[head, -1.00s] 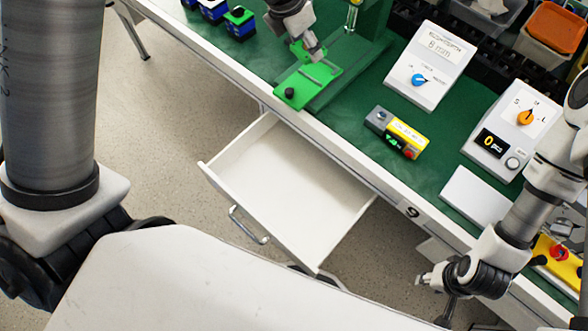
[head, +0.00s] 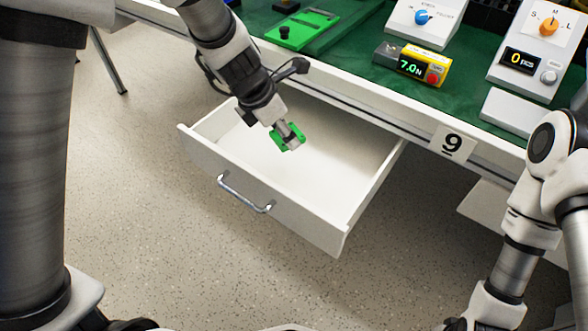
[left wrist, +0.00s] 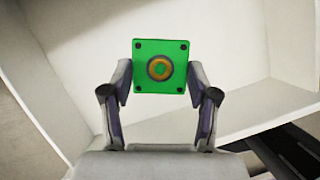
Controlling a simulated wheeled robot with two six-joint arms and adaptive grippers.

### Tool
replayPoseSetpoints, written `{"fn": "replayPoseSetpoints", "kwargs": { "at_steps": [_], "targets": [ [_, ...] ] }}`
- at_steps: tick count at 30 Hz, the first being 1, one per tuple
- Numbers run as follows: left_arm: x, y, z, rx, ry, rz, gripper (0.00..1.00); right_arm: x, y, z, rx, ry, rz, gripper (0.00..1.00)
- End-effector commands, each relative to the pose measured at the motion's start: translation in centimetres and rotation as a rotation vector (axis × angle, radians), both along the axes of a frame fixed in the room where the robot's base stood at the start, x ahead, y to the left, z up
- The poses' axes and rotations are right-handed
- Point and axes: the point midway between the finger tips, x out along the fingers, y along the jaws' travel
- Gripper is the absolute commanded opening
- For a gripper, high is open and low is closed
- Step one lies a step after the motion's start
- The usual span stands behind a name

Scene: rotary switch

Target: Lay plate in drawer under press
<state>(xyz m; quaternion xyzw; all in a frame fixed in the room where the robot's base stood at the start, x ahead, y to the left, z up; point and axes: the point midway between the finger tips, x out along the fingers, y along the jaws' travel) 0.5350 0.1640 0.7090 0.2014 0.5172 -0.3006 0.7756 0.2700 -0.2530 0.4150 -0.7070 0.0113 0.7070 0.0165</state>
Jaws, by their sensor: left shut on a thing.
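The plate is a small green square with dark corner spots and an orange-ringed centre; it shows in the head view (head: 278,142) and the left wrist view (left wrist: 146,83). My left gripper (head: 289,136) is shut on the plate, with a finger on either side of it in the left wrist view (left wrist: 160,84). The white drawer (head: 358,196) is pulled open, and the plate is over its inside; I cannot tell how high above the floor. The green press base (head: 302,30) is on the bench above the drawer. My right gripper is outside the view.
A yellow and grey force display reading 7.0N (head: 415,64) stands on the green bench top. Behind it is a white box with a blue knob (head: 424,18). A counter box with an orange knob (head: 528,50) stands farther right. The drawer's inside looks empty.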

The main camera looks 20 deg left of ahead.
Motion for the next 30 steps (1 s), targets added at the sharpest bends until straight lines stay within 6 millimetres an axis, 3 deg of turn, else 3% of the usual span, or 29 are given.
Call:
{"fn": "replayPoseSetpoints", "kwargs": {
  "at_steps": [1,3,13,25,26,27,30],
  "targets": [
    [-0.1,0.0,-2.0,0.001,0.003,0.001,0.18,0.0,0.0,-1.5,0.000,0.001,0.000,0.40],
    [-0.1,0.0,-3.7,0.001,0.003,0.001,0.18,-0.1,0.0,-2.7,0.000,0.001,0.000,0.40],
    [-0.1,0.0,-8.7,0.001,0.001,0.000,0.18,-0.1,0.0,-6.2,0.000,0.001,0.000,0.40],
    [0.0,0.0,-9.1,0.001,0.002,0.001,0.18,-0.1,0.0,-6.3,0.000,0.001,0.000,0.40],
    [-0.1,0.0,-9.0,0.001,0.001,0.000,0.70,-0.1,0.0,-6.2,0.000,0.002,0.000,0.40],
    [0.0,0.0,-8.9,0.001,0.001,0.000,0.84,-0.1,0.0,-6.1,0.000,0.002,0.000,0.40],
    [-0.1,0.0,-8.9,0.001,0.001,0.000,0.85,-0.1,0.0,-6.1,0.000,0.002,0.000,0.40]
  ]
}}
